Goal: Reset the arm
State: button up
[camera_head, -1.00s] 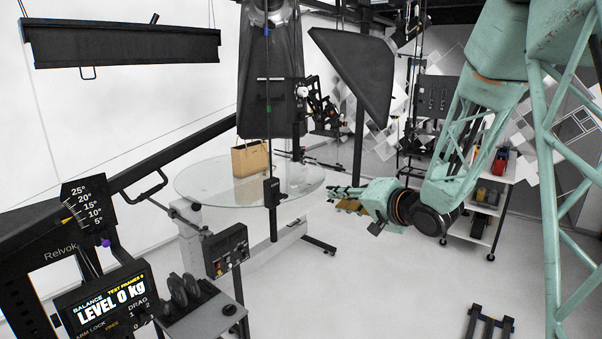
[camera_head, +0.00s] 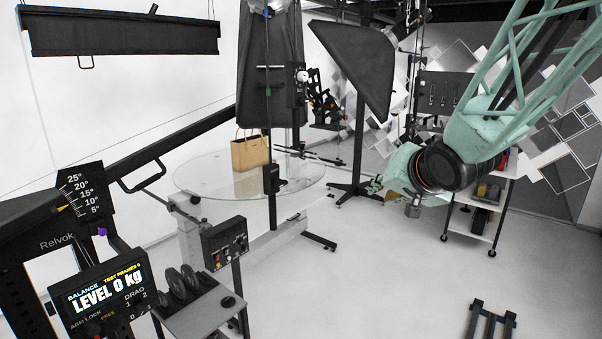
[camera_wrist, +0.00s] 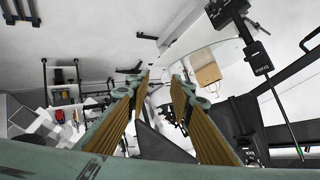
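My green arm comes in from the upper right of the head view, with its dark wrist joint over the floor in front of the shelf cart. My gripper shows large in the wrist view (camera_wrist: 160,85). Its two green fingers with tan ridged pads stand apart, with nothing between them. In the head view the gripper is mostly hidden behind the wrist. A tan paper bag (camera_head: 250,153) stands on the round glass turntable (camera_head: 205,180), well to the left of my arm and apart from it. The bag also shows in the wrist view (camera_wrist: 208,74).
A black slanted panel on a stand (camera_head: 350,65) rises between the turntable and my arm. A white shelf cart (camera_head: 478,233) stands behind my wrist. A control box (camera_head: 226,243) and a balance display (camera_head: 105,295) are at the left front. The middle floor is clear.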

jog(key=s+d+f+n+g+h+b, duration=0.1)
jog(key=s+d+g+b, duration=0.15)
jog(key=s, duration=0.85)
jog(key=s+d+f+g+h+b, duration=0.1)
jog(key=s+d+h+b, duration=0.15)
jog(key=s, duration=0.85)
jog(key=s+a+f+n+g+b, duration=0.1)
jog(key=s+a+f, duration=0.1)
jog(key=s, duration=0.6)
jog(key=s+a+f+n+g+y+b, duration=0.1)
jog(key=s+f+b, duration=0.1)
jog(key=s, duration=0.7)
jog(key=s+a+f+n+g+y+b, duration=0.1)
jog(key=s+a+f+g+b, duration=0.1)
jog(key=s, duration=0.7)
jog(key=shift+s+a+f, duration=0.25)
jog(key=shift+a+f, duration=0.1)
jog(key=shift+f, duration=0.4)
